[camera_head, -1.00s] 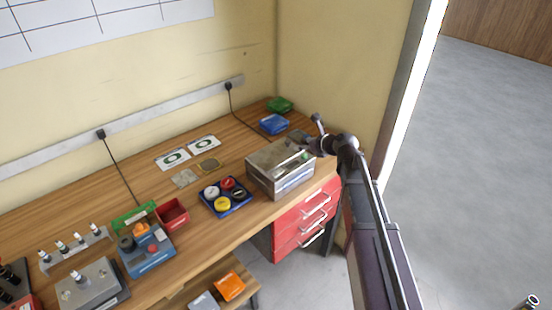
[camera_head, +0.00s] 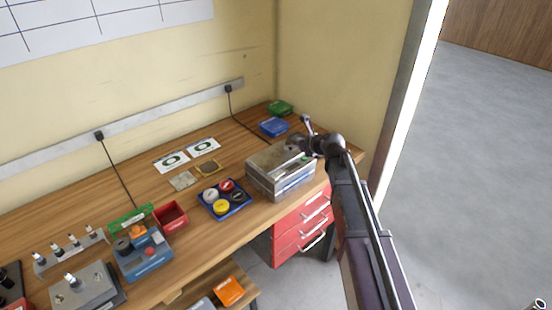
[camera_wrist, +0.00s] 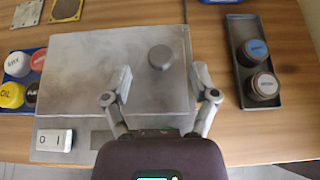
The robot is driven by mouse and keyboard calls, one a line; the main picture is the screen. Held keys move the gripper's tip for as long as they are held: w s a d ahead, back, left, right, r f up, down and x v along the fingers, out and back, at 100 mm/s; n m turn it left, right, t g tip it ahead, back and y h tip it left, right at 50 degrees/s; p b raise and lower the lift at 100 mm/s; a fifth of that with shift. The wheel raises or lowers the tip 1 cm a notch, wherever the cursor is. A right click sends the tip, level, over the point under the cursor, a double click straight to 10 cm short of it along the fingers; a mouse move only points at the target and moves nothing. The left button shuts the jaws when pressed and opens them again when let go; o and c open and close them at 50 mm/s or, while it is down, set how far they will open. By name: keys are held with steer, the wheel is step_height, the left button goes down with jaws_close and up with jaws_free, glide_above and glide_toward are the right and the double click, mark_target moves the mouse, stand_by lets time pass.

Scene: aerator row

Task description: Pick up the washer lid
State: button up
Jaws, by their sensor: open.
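The washer (camera_head: 283,185) is a grey metal box at the right end of the wooden bench. Its flat, scuffed lid (camera_head: 268,158) shows from above in the wrist view (camera_wrist: 95,75), with a round dark knob (camera_wrist: 160,57) right of its middle. My gripper (camera_wrist: 163,82) is open and empty over the lid's right part. Its two fingers are spread to either side of the knob's line, with the knob a little beyond the fingertips. I cannot tell the height of the fingers above the lid. In the head view my arm partly hides the washer's right side.
A dark tray (camera_wrist: 240,90) with two capped jars lies right of the washer. A blue tray (camera_head: 228,209) with several coloured-lid jars stands to its left. A white rocker switch (camera_wrist: 54,140) is on the washer's front left. Blue (camera_head: 273,127) and green (camera_head: 280,107) boxes sit behind.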

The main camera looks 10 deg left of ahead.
steer(key=shift+b+x, duration=0.5)
steer(key=shift+x, duration=0.85)
jaws_close()
